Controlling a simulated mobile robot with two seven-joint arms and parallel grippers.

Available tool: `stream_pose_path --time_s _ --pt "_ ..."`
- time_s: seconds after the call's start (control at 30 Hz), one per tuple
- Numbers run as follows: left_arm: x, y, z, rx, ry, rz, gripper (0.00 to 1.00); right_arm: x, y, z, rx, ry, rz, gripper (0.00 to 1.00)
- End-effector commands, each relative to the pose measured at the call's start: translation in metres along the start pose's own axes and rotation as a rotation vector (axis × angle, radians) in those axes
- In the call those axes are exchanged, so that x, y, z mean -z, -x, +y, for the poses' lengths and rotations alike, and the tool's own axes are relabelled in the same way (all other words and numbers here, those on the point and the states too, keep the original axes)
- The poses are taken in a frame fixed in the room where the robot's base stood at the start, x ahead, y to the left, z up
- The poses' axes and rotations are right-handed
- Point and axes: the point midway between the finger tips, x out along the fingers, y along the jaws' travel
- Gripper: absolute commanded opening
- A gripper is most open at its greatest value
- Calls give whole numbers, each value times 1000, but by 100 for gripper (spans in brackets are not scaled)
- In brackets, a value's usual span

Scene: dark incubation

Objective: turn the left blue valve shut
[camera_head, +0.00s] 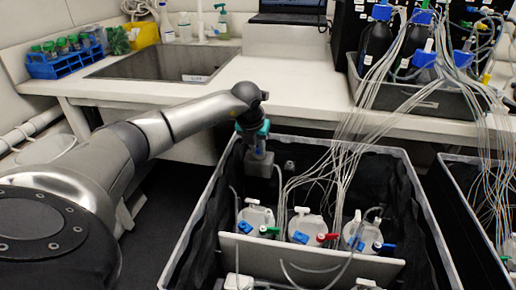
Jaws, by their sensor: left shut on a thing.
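My left arm reaches in from the left, and my left gripper (253,132), with teal parts at its end, points down at the back left of the crate. The exact contact and the valve's angle are too small to tell. Lower down, lidded jars carry other small coloured parts: blue (244,227) and green on the left jar, blue and red (326,238) by the middle jar, blue on the right. My right gripper is not in view.
The grey crate (186,226) has a dark lining and a pale panel (310,258) in front of the jars. Thin tubes (345,145) hang into it from bottles on the bench (300,98). Another crate (448,158) stands at the right.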

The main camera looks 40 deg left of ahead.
Motion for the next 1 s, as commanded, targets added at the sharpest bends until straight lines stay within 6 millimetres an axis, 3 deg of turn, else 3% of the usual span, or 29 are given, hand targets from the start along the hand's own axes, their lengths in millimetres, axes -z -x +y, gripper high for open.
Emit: stream_pose_path --time_s 0.3,0.33,0.63,1.0 --pt "-2 1 2 -4 2 -6 0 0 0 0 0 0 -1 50" --pt "-2 1 2 -4 2 -5 21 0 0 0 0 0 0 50" --pt "-1 0 1 -2 1 -2 55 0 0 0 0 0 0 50" --pt "-1 4 1 -1 0 -2 56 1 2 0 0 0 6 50"
